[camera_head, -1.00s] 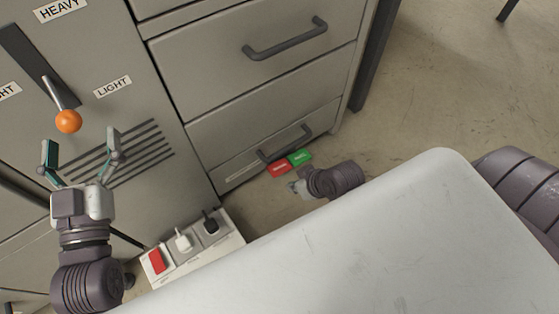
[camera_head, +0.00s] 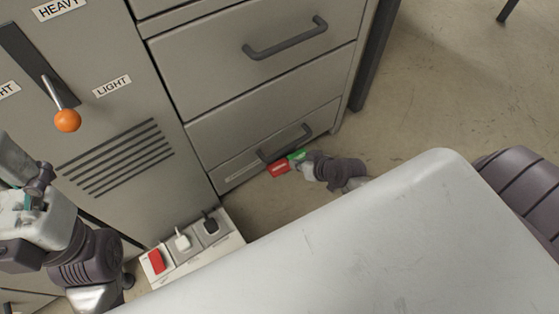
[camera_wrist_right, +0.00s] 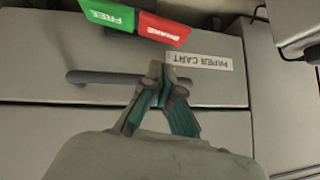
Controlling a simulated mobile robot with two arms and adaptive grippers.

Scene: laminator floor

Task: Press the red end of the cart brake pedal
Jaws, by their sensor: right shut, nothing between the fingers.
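The cart brake pedal lies low at the foot of the drawer cart. Its red end (camera_head: 280,169) is on the left and its green end (camera_head: 298,155) on the right, partly hidden by my right gripper (camera_head: 307,163). In the right wrist view the red end (camera_wrist_right: 163,29) and the green end marked FREE (camera_wrist_right: 107,13) show upside down at the top. My right gripper (camera_wrist_right: 158,72) is shut and empty there, its tips just below the red end in the picture; contact cannot be told. My left gripper (camera_head: 38,185) is at the left edge, its jaws unclear.
The cart's drawers have dark handles (camera_head: 285,145). A PAPER CART label (camera_wrist_right: 199,62) is on the front. A grey cabinet with an orange-knobbed lever (camera_head: 67,120) stands left. A power strip with a red switch (camera_head: 156,261) lies on the floor. Open floor (camera_head: 450,100) is at the right.

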